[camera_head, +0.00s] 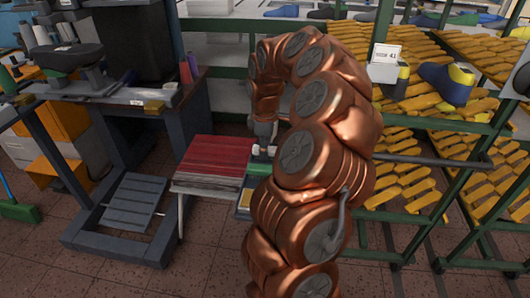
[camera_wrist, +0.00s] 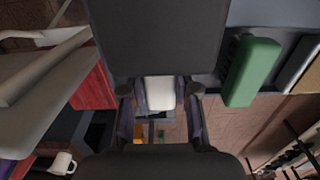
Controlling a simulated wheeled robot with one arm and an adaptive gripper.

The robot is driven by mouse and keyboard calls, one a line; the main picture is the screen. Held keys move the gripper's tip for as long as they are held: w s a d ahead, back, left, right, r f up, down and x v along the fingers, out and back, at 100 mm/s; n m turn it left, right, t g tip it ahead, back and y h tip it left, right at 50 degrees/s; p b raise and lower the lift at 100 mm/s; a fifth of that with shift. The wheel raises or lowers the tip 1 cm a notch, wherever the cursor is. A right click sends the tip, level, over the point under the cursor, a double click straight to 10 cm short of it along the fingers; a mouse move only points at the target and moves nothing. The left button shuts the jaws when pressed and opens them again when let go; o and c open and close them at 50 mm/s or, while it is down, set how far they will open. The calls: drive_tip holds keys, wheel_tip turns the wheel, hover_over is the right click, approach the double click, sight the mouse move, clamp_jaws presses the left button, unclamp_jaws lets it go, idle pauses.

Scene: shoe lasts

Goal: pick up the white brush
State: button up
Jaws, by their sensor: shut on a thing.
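The white brush shows in the wrist view as a pale block (camera_wrist: 160,92) between the two fingers of my gripper (camera_wrist: 160,108). My gripper is shut on it. Only part of the brush shows; the rest is hidden by the gripper body. In the head view my gripper (camera_head: 263,140) points down beside the right end of the red-topped table, partly covered by my copper-coloured arm. A small white patch (camera_head: 271,150) shows at its tip, too small to make out clearly.
A red-topped table (camera_head: 212,158) stands left of my gripper. Racks with yellow lasts (camera_head: 410,185) stand at right, a dark workbench (camera_head: 130,225) at left.

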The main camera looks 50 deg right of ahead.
clamp_jaws()
drive_tip(key=shift+w+r, duration=0.1)
drive_tip(key=shift+r, duration=1.45)
drive_tip(key=shift+a+r, duration=0.2)
drive_tip(key=shift+r, duration=0.05)
drive_tip(key=w+a, duration=0.4)
drive_tip(key=a, duration=0.2)
drive_tip(key=w+a+r+b, duration=0.1)
drive_tip(key=w+a, duration=0.2)
drive_tip(key=a, duration=0.4)
drive_tip(key=shift+w+a+r, duration=0.2)
drive_tip(key=shift+w+a, duration=0.05)
drive_tip(key=shift+w, duration=0.1)
drive_tip(key=shift+o, duration=0.9)
unclamp_jaws()
drive_tip(key=c, duration=0.4)
